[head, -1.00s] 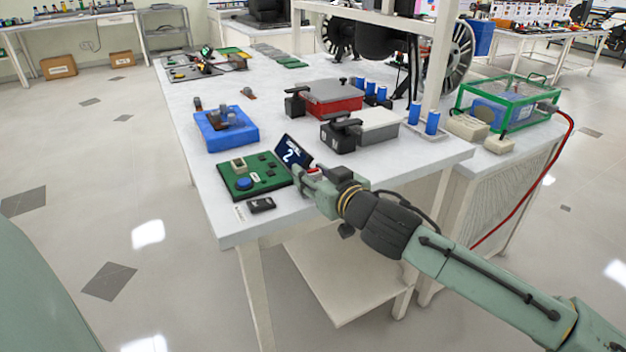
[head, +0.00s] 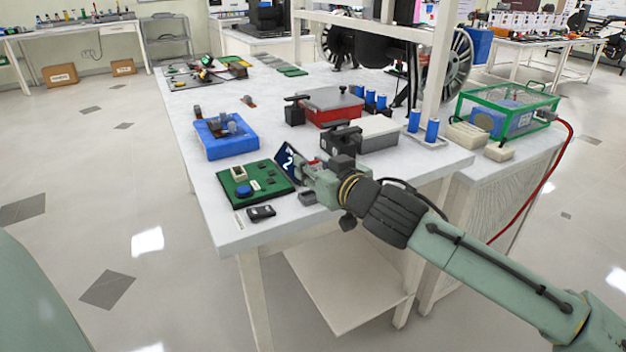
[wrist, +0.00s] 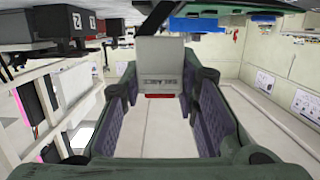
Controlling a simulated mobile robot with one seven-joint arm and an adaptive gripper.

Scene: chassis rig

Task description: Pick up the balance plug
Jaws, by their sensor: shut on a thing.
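The balance plug (wrist: 158,70) is a light grey block with dark lettering and a red part at its near end. In the wrist view it sits between the fingertips of my gripper (wrist: 160,82), which is shut on it. In the head view my gripper (head: 312,176) is over the front edge area of the white workbench, just right of a dark panel marked 2 (head: 286,159). There the plug is mostly hidden by the fingers.
Behind are a blue tray (head: 232,147), a red case (head: 330,113) and a black-and-grey box (head: 378,133). Floor to the left is clear.

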